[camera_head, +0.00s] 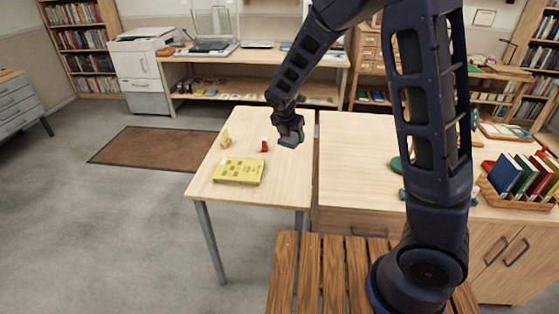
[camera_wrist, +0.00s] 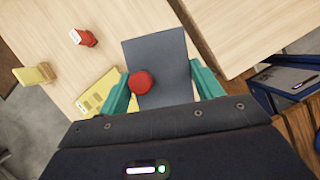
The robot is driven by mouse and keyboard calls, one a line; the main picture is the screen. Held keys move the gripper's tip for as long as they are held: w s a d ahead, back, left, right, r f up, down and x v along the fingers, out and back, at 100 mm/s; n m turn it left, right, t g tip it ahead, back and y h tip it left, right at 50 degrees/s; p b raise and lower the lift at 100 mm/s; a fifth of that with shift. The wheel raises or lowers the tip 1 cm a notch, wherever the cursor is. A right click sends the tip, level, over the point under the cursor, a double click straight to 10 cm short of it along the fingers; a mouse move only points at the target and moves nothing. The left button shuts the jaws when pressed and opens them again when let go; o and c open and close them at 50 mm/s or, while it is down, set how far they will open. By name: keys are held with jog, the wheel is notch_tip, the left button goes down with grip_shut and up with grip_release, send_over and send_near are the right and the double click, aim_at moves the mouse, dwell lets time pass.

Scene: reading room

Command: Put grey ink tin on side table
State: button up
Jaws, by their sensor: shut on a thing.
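My gripper (camera_head: 290,128) is above the right part of the light wooden side table (camera_head: 222,163). In the wrist view its teal fingers (camera_wrist: 162,90) are shut on the grey ink tin (camera_wrist: 165,55), a flat-faced dark grey block. A round red knob-like piece (camera_wrist: 141,83) shows against the tin's near end; I cannot tell whether it is part of the tin. The tin also shows small under the gripper in the head view (camera_head: 289,141). It appears held above the tabletop; the exact gap is unclear.
On the side table are a yellow book (camera_head: 239,171), a small yellow piece (camera_head: 225,138) and a small red thing (camera_head: 264,146). A wooden cabinet top (camera_head: 350,170) adjoins on the right, with a crate of books (camera_head: 517,198).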

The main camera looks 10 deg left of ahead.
notch_tip(320, 180, down, 18)
jog(key=shift+r, duration=0.15)
dwell(0.7)
jog(key=o, duration=1.3)
jog(key=v, duration=1.2)
